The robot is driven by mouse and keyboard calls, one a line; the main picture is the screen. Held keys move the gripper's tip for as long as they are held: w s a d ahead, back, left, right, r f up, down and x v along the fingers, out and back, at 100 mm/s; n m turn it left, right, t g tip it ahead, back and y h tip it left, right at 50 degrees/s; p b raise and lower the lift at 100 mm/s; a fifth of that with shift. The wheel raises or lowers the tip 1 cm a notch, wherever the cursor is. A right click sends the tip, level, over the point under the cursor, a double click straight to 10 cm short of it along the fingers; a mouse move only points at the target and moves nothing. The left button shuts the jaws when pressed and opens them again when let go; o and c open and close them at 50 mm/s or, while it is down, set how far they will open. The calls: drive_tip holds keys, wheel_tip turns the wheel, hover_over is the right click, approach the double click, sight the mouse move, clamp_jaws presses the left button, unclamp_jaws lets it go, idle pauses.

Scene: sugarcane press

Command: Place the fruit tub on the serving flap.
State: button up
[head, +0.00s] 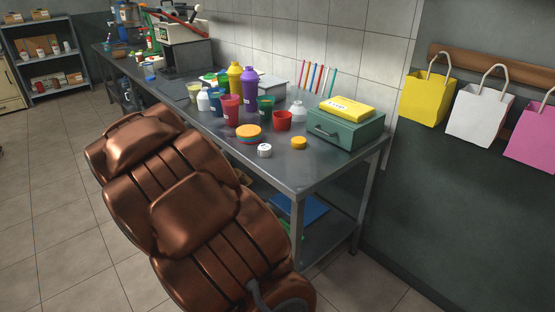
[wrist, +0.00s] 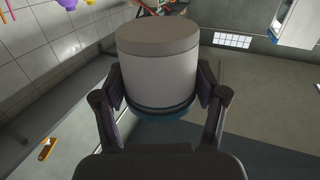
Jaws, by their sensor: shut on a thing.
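In the wrist view my gripper (wrist: 161,88) is shut on a pale cylindrical tub (wrist: 157,62), with one finger against each side. The tub has a flat grey-brown end at the top of the picture and a dark teal band at the lower end. I take it to be the fruit tub; its contents do not show. In the head view my brown arm fills the lower left, and neither the gripper nor the tub shows there. I cannot make out the serving flap in either view.
A steel table (head: 310,177) along the tiled wall holds cups, bottles and a green box (head: 345,131). Yellow (head: 426,98), white (head: 480,115) and pink (head: 535,136) bags hang at the right. Open floor (head: 50,200) lies at the left. A shelf (head: 45,60) stands far back.

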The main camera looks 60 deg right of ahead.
drive_tip(key=s+d+f+m+g+h+b, duration=0.2)
drive_tip(key=s+d+f+m+g+b, duration=0.15)
drive_tip(key=s+d, duration=0.5)
drive_tip(key=s+d+f+m+g+h+b, duration=0.3)
drive_tip(key=s+d+g+b, duration=0.15)
drive_tip(key=s, duration=0.75)
drive_tip(key=s+d+f+m+g+h+b, duration=0.2)
drive_tip(key=s+d+f+m+g+b, duration=0.15)
drive_tip(key=s+d, duration=0.55)
drive_tip(key=shift+n+g, duration=0.25)
drive_tip(key=shift+n, duration=0.05)
drive_tip(key=w+d+p, duration=0.2)
drive_tip(key=w, duration=0.1)
drive_tip(key=w+d+p, duration=0.1)
drive_tip(key=w+p, duration=0.1)
drive_tip(key=w, duration=0.2)
drive_tip(key=w+d+f+p, duration=0.1)
drive_tip(key=w+d+p, duration=0.1)
drive_tip(key=w, duration=0.2)
drive_tip(key=shift+d+f, duration=0.1)
drive_tip(key=shift+d, duration=0.25)
drive_tip(key=shift+w+d+f, duration=0.2)
drive_tip(key=shift+w+d, duration=0.1)
drive_tip(key=shift+w, duration=0.1)
drive_tip(key=shift+f, duration=1.6)
drive_tip(key=shift+f, duration=0.15)
drive_tip(key=o, duration=1.3)
